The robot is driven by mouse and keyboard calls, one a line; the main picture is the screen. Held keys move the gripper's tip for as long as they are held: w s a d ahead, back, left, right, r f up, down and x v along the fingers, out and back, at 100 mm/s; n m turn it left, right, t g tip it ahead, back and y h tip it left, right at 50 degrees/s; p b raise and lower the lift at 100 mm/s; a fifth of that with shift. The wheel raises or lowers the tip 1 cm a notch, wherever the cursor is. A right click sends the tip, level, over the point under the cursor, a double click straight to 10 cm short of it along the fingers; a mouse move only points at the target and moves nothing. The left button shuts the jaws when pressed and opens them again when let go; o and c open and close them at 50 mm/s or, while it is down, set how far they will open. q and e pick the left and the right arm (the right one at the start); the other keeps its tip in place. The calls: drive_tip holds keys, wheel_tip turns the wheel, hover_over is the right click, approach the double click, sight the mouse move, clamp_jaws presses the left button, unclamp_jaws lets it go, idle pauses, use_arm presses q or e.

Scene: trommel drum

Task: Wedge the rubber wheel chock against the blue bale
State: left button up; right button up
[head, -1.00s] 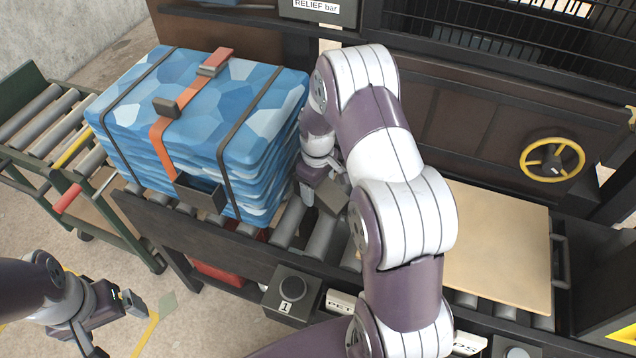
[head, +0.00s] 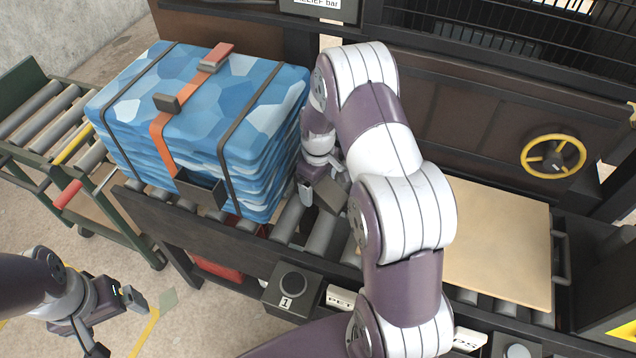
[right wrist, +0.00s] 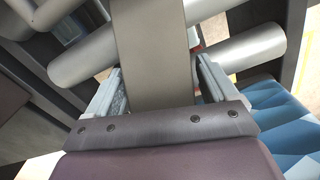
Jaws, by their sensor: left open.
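The blue bale (head: 200,100), strapped with dark bands and an orange strap, sits on the roller conveyor at the left of the head view. Part of its side shows at the lower right of the right wrist view (right wrist: 285,120). My right gripper (head: 328,190) is low over the rollers, just right of the bale. It is shut on a grey-brown block, the wheel chock (right wrist: 155,45), which stands between its fingers in the right wrist view. Whether the chock touches the bale or rollers is hidden. My left gripper (head: 138,299) is open and empty, off the conveyor's front.
Bare rollers (head: 321,232) lie right of the bale. A tan board (head: 497,240) covers the rollers further right. A control box marked 1 (head: 293,293) is on the front edge. A yellow handwheel (head: 553,156) is on the back panel. A green roller cart (head: 135,240) stands left.

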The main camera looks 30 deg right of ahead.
drive_tip(key=shift+o, duration=0.4)
wheel_tip(320, 180, up, 13)
drive_tip(key=shift+f+p, duration=0.15)
drive_tip(key=shift+p, duration=0.25)
